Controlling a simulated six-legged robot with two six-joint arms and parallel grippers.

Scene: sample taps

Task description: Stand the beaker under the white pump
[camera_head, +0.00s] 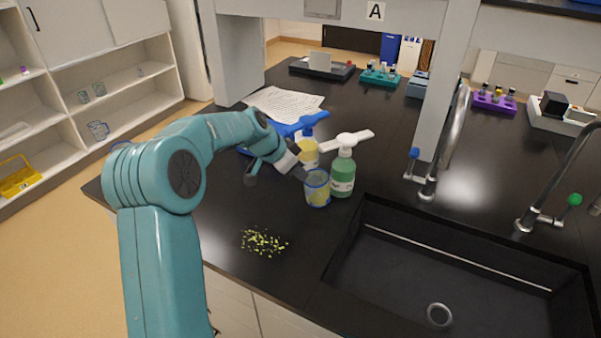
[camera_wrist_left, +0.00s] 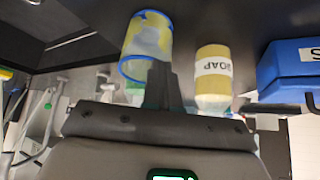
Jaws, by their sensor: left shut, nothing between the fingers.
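The beaker (camera_head: 317,188) is clear with a blue rim and stands upright on the black bench. It also shows in the left wrist view (camera_wrist_left: 147,48). The green bottle (camera_head: 343,174) with the white pump (camera_head: 347,140) stands close behind it to the right. One end of the pump head points left, above the beaker in the picture; I cannot tell whether it is exactly over the opening. A yellow soap bottle (camera_head: 308,153) with a blue pump stands behind; it shows in the wrist view (camera_wrist_left: 213,78). My left gripper (camera_head: 298,171) is shut and empty, close beside the beaker.
Yellow-green bits (camera_head: 263,242) lie scattered on the bench in front. A black sink (camera_head: 440,270) with taps lies to the right. A blue object (camera_head: 290,130) and a paper sheet (camera_head: 285,103) lie behind my arm. A grey post (camera_head: 440,110) stands behind the sink.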

